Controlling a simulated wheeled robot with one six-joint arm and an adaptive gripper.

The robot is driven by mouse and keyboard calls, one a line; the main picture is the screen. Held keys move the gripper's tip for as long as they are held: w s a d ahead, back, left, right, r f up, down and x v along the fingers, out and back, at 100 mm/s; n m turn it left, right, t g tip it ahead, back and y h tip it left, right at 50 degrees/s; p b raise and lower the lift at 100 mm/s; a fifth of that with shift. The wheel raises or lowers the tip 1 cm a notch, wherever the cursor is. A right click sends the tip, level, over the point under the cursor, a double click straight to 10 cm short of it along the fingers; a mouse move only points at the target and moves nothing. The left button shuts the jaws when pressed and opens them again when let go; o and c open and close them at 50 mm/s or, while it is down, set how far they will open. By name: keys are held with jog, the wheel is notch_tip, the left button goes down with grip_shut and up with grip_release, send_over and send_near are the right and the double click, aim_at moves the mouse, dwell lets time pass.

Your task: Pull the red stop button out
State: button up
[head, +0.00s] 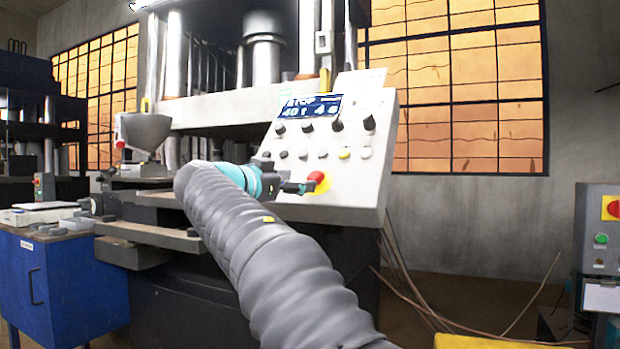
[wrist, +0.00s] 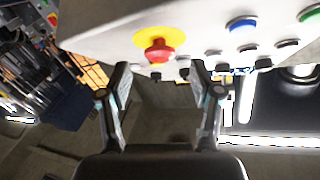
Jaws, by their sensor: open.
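The red stop button (head: 316,178) sits on a yellow round plate low on the sloped white control panel (head: 350,190). In the wrist view the red button (wrist: 158,52) stands out from its yellow disc (wrist: 160,37), just beyond and roughly between my fingertips. My gripper (head: 298,187) is in front of the panel, close to the button's left side in the head view. In the wrist view my gripper (wrist: 161,76) is open, with one finger on each side and nothing between them. I cannot tell whether a fingertip touches the button.
Several dark knobs (head: 338,125) and small buttons (head: 344,153) sit above the stop button, under a lit display (head: 308,107). A press table (head: 150,233) with a hopper (head: 146,133) stands left. Another control box (head: 600,240) with a red button is far right. Cables hang below the panel.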

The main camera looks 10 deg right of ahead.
aim_at(316, 177)
jog(key=shift+p+x, duration=0.4)
jog(key=shift+x, duration=2.25)
grip_shut()
